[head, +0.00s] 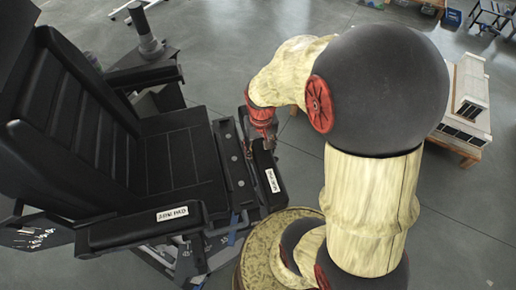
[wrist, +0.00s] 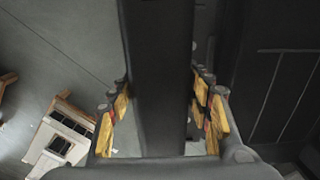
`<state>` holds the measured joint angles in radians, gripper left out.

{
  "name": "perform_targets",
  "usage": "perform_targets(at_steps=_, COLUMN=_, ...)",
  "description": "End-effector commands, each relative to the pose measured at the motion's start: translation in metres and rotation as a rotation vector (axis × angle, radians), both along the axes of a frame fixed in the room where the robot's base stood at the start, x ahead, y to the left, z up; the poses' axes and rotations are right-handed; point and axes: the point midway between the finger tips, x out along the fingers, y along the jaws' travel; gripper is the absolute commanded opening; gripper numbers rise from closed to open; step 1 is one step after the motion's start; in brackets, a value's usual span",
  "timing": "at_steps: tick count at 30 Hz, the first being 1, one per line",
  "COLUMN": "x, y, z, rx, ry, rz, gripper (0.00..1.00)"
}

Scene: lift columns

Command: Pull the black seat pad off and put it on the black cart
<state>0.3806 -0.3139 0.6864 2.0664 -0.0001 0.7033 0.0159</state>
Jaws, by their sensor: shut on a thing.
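The black seat pad (head: 267,178) is a narrow black bar with a white label, at the front edge of a large black chair (head: 165,155). A strip with bolts lies between it and the seat cushion. My gripper (head: 264,143) reaches down from above onto the pad's far part. In the wrist view, the pad (wrist: 158,60) runs lengthwise between the yellow-and-red fingers of my gripper (wrist: 161,108), which is shut on it. I cannot tell whether the pad is still touching its mount. I cannot make out the black cart in either view.
The chair has armrests, one with a labelled arm pad (head: 140,226). A white model building (head: 466,98) on a wooden stand is at the right, behind my arm. A patterned round surface (head: 258,262) is at the bottom. Grey floor (head: 225,50) is open behind.

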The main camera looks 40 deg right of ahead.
Motion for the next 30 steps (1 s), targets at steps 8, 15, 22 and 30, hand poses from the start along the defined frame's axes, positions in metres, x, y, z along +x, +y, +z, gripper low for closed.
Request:
perform_targets(at_steps=8, x=0.0010, y=-0.0002, z=0.0050, rx=-0.001, ry=-0.002, rz=0.000, gripper=0.19)
perform_targets(at_steps=15, x=0.0011, y=-0.0002, z=0.0081, rx=-0.001, ry=-0.002, rz=0.000, gripper=0.19)
perform_targets(at_steps=22, x=0.0011, y=-0.0002, z=0.0107, rx=-0.001, ry=-0.002, rz=0.000, gripper=0.19)
perform_targets(at_steps=30, x=0.0011, y=-0.0002, z=0.0105, rx=-0.001, ry=-0.002, rz=0.000, gripper=0.19)
